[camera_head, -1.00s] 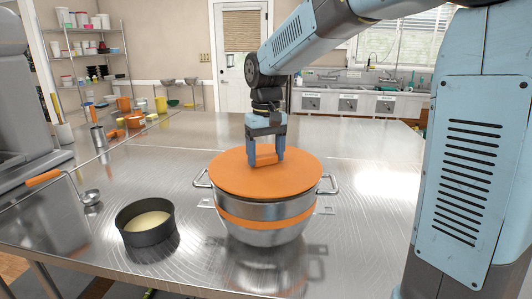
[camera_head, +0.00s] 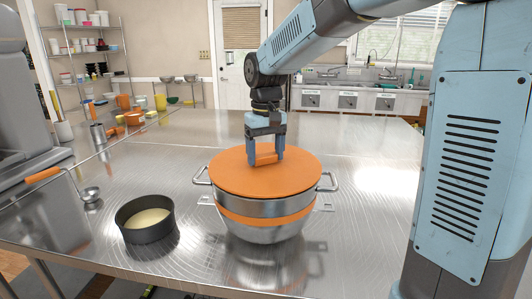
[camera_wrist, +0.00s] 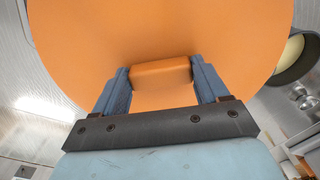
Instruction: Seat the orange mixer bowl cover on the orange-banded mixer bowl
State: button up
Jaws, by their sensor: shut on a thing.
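The orange mixer bowl cover (camera_head: 237,180) lies over the mouth of the steel mixer bowl (camera_head: 262,234) with the orange band. The cover looks level and roughly centred on the rim; whether it touches all the way round is hard to tell. My gripper (camera_head: 265,157) is above the cover, shut on the cover's raised orange handle. In the wrist view, my gripper's two blue fingers (camera_wrist: 162,88) stand on either side of the handle block, and the cover (camera_wrist: 90,40) fills the upper part. The bowl is hidden there beneath the cover.
A dark round pan (camera_head: 146,220) with pale contents stands left of the bowl. A ladle (camera_head: 70,188) with an orange handle lies further left. Several containers (camera_head: 133,119) stand at the table's back left. The steel table right of the bowl (camera_head: 375,190) is clear.

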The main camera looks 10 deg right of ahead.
jog(key=shift+f, duration=0.3)
jog(key=o, duration=1.1)
notch_tip(320, 180, up, 13)
jog(key=s+d+f+m+t, duration=0.1)
jog(key=s+d+f, duration=0.3)
jog(key=s+d, duration=0.4)
jog(key=s+d+f+m+t, duration=0.2)
jog(key=s+d+f+t, duration=0.2)
jog(key=s+d, duration=0.4)
jog(key=s+f, duration=0.1)
jog(key=s, duration=0.4)
jog(key=shift+s+m+t, duration=0.2)
jog(key=shift+m+t, duration=0.1)
